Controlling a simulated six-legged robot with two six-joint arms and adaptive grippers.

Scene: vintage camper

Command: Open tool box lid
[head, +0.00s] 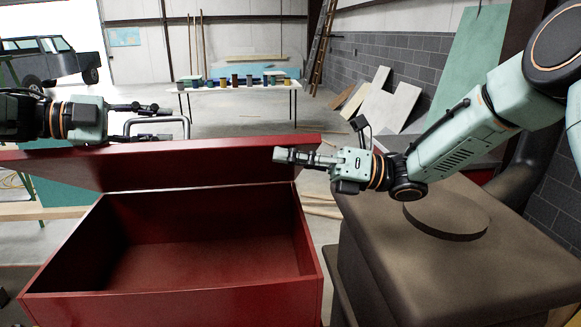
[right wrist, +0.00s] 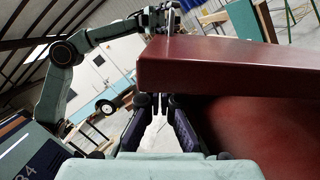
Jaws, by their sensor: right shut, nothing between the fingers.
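The red tool box (head: 310,262) stands open in front of me, and its empty inside shows. Its lid (head: 200,168) is raised and tilted along the back; its thick edge also crosses the right wrist view (right wrist: 225,66). A metal handle (head: 187,127) stands up behind the lid's top edge. My left gripper (head: 160,122) is above the lid's left part, fingers spread apart beside the handle. My right gripper (head: 278,155) is shut and empty at the lid's right end; its closed fingertips (right wrist: 161,100) show beside the lid edge. I cannot tell whether they touch it.
A brown stove-like block (head: 460,265) with a round raised plate stands close on the right, under my right arm. A table (head: 240,88) with several small cans is at the back. Boards (head: 390,105) lean on the grey wall. Open floor lies behind the box.

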